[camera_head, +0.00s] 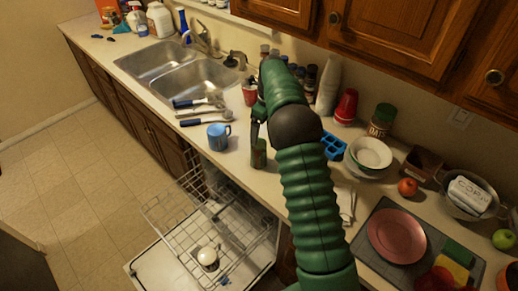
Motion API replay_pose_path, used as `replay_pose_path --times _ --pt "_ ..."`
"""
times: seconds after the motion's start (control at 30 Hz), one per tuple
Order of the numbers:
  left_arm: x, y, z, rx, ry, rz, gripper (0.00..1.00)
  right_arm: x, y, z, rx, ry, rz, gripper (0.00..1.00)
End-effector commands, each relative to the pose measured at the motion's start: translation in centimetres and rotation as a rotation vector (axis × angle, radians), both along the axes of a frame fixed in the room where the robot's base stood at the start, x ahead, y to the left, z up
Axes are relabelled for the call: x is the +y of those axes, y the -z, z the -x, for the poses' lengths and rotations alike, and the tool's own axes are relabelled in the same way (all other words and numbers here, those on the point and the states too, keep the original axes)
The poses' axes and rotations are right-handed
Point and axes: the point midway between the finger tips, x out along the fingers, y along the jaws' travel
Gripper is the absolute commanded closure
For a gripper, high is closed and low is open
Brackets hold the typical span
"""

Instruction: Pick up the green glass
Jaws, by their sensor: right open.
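The green glass (259,154) stands on the counter near its front edge, just right of the blue mug (218,137). It is small in the picture and partly beside my green right arm. My right gripper (257,124) is open, just above and behind the glass in the picture. Its dark fingers are small, and I cannot tell whether they touch the glass. My arm hides part of the counter behind it. My left gripper is not in view.
A double sink (195,85) lies to the left, with blue-handled utensils (203,121) before it. A red cup (250,94) and bottles stand behind. An open dishwasher rack (205,225) is below the counter edge. Bowls (370,153) and a pink plate (397,236) are right.

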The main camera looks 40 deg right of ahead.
Motion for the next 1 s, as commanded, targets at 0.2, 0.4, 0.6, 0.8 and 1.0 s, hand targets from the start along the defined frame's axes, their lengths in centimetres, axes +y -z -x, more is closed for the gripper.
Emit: replay_pose_path --times 0.2,0.4,0.6,0.8,1.0 --pt "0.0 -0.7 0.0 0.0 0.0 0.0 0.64 0.1 5.4 -0.6 0.001 -0.001 -0.002 0.13" --pt "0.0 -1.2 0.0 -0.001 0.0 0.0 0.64 0.2 7.6 -0.9 -0.001 -0.002 -0.002 0.13" --pt "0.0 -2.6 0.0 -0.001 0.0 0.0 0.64 0.4 11.1 -1.6 -0.001 -0.003 -0.002 0.13" --pt "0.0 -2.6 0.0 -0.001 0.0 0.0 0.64 0.5 12.3 -1.8 -0.004 -0.003 0.001 0.13" --pt "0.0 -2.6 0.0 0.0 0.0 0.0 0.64 0.5 12.3 -1.7 -0.004 -0.003 0.0 0.25"
